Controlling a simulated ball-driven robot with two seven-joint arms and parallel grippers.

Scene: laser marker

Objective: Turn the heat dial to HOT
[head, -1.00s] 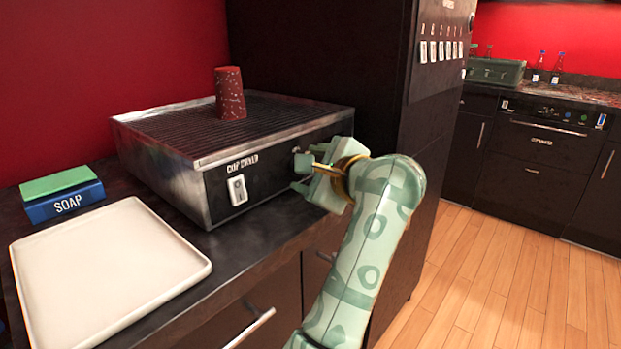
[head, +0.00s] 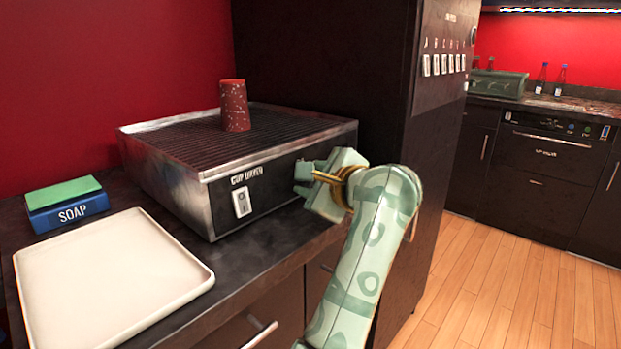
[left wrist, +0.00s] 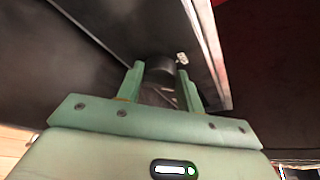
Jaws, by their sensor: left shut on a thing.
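The cup dryer (head: 275,176) is a metal box with a ribbed top and a dark front panel. My left gripper (head: 304,178) is at the right part of that panel and hides the heat dial in the head view. In the left wrist view, the dark round dial (left wrist: 160,72) sits between the two green fingertips (left wrist: 158,84) of the gripper, which is shut on it. A small white mark (left wrist: 182,58) shows beside the dial. I cannot read the dial's setting. My right gripper is not in view.
A white switch (head: 241,203) is on the dryer's front. A red speckled cup (head: 234,106) stands upside down on top. A white tray (head: 110,280) and a blue soap box with a green sponge (head: 66,205) lie to the left. A dark tall cabinet stands behind.

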